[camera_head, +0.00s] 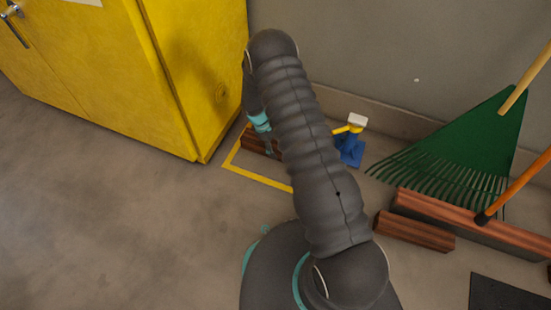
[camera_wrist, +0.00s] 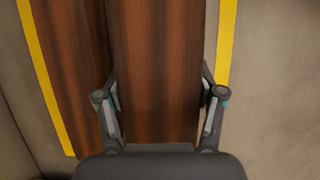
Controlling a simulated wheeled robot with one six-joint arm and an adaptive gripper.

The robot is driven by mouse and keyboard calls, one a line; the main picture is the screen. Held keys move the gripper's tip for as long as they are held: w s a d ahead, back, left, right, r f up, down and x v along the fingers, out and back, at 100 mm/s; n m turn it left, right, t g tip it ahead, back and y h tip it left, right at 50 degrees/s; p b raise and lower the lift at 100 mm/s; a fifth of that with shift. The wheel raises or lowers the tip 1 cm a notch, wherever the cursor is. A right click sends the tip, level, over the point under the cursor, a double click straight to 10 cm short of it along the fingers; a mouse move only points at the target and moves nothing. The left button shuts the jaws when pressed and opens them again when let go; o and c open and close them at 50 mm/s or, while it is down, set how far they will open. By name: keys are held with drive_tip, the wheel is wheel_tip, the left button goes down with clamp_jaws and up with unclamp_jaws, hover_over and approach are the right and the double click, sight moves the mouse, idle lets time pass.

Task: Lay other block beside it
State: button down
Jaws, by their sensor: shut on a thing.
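My gripper (camera_wrist: 160,125) is shut on a reddish-brown wooden block (camera_wrist: 155,70), which lies lengthwise between its fingers in the wrist view. A second brown block (camera_wrist: 70,70) lies to its left, almost parallel and very close. I cannot tell whether they touch or whether the held block rests on the floor. Yellow floor tape (camera_wrist: 225,50) runs along both sides of the pair. In the head view, my gripper (camera_head: 266,140) is at brown wood (camera_head: 250,139) inside the yellow taped outline (camera_head: 258,178); my arm hides much of that area.
A yellow cabinet (camera_head: 130,70) stands to the left. A blue and yellow pump-like device (camera_head: 351,148) stands right of the arm by the wall. A green rake (camera_head: 455,150), a long beam (camera_head: 470,225) and a shorter brown piece (camera_head: 415,231) are at right. The left floor is clear.

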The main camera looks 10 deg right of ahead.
drive_tip(key=shift+f+b, duration=0.35)
drive_tip(key=shift+f, duration=2.5)
drive_tip(key=shift+c, duration=0.7)
unclamp_jaws()
drive_tip(key=shift+f, duration=0.15)
